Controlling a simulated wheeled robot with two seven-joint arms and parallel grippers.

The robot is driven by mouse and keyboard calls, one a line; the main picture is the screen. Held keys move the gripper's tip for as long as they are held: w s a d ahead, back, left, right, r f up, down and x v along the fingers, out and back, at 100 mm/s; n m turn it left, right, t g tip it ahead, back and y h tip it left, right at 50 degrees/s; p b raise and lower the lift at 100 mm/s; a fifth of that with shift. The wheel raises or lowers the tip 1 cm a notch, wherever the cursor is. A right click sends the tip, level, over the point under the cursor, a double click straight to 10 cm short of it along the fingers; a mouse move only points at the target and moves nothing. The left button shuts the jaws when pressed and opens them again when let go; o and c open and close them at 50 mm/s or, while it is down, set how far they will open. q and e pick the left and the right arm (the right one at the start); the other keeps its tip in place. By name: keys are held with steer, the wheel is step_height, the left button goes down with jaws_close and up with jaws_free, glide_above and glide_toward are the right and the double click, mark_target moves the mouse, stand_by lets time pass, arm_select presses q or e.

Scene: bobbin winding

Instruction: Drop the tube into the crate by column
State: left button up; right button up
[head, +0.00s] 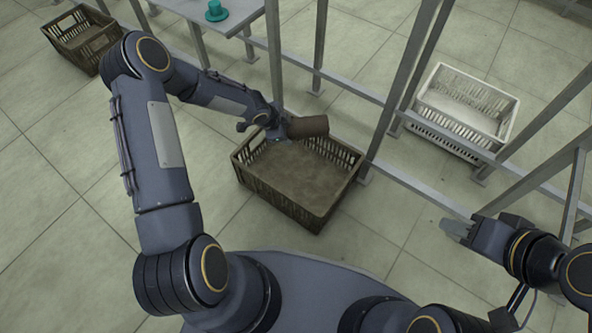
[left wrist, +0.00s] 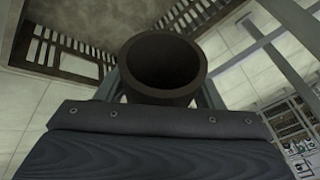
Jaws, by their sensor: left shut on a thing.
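A brown tube (head: 308,126) is held by my left gripper (head: 287,129) above the far edge of a brown crate (head: 297,217). The tube lies roughly level in the head view. In the left wrist view the tube (left wrist: 165,68) shows its open round end, and the gripper's fingers are mostly hidden behind it. The crate stands on the floor beside a metal post and looks empty. Its slotted wall also shows in the left wrist view (left wrist: 66,43). My right gripper (head: 458,229) is at the right, empty, and its finger gap is not clear.
A white crate (head: 440,120) stands behind the frame rail at the right. Another brown crate (head: 85,42) is at the far left. A teal object (head: 216,10) stands on a grey table (head: 240,14). Metal posts (head: 273,50) rise close behind the near crate.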

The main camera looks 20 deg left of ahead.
arm_select(q)
steer(key=shift+w+a+f+m+g+h, duration=0.15)
steer(key=shift+w+a+f+m, duration=0.15)
steer(key=shift+f, duration=0.25)
steer(key=shift+w+a+f+m+g+h, duration=0.1)
steer(key=shift+w+f+m+h, duration=0.2)
steer(key=shift+f, duration=0.2)
steer(key=shift+w+a+f+m+g+h, duration=0.1)
steer(key=shift+w+a+f+m, duration=0.1)
steer(key=shift+f+m, duration=0.3)
step_height(320, 180, down, 6)
steer(key=b, duration=0.3)
steer(key=o, duration=1.1)
steer(key=p+v, duration=0.2)
steer(key=v, duration=0.5)
steer(key=shift+d+p, duration=0.1)
steer(key=shift+p, duration=0.25)
steer(key=shift+s+a+r, duration=0.2)
steer(key=shift+s+r, duration=0.05)
steer(key=shift+r, duration=0.25)
